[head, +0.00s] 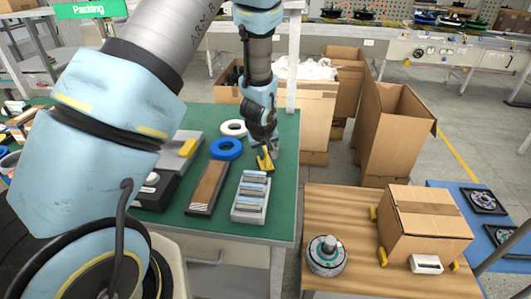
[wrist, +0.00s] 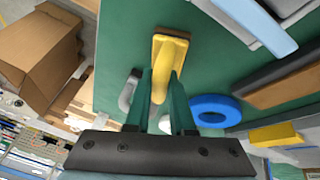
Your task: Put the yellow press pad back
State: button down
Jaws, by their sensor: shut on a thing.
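The yellow press pad (head: 264,161) has a flat plate and a narrower handle; it shows clearly in the wrist view (wrist: 168,50). My gripper (head: 262,142) is shut on its handle, with the green fingers (wrist: 163,95) on either side in the wrist view. The plate points away from my gripper. The pad is over the green work table (head: 281,196), near its right edge; I cannot tell whether it touches the top. A second yellow piece (head: 187,148) sits on a grey block at the left and also shows in the wrist view (wrist: 275,134).
A blue ring (head: 226,149) and a white ring (head: 233,128) lie left of my gripper. A grey tray with metal parts (head: 250,212) and a long brown-topped block (head: 208,187) are nearer. A wooden table (head: 340,200) with a carton (head: 425,224) stands right.

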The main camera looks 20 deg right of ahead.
jog(key=c, duration=0.8)
grip_release()
jog(key=shift+o, duration=0.2)
jog(key=shift+r, duration=0.25)
jog(key=b+v, duration=0.2)
jog(key=v, duration=1)
jog(key=s+a+r+g+y, duration=0.1)
jog(key=s+a, duration=0.2)
jog(key=a, duration=1.1)
jog(key=s+a+r+g+y, duration=0.1)
jog(key=s+a+r, duration=0.1)
jog(key=a, duration=1.2)
jog(key=shift+s+a+r+g, duration=0.3)
jog(key=shift+s+a, duration=0.1)
jog(key=shift+s, duration=0.1)
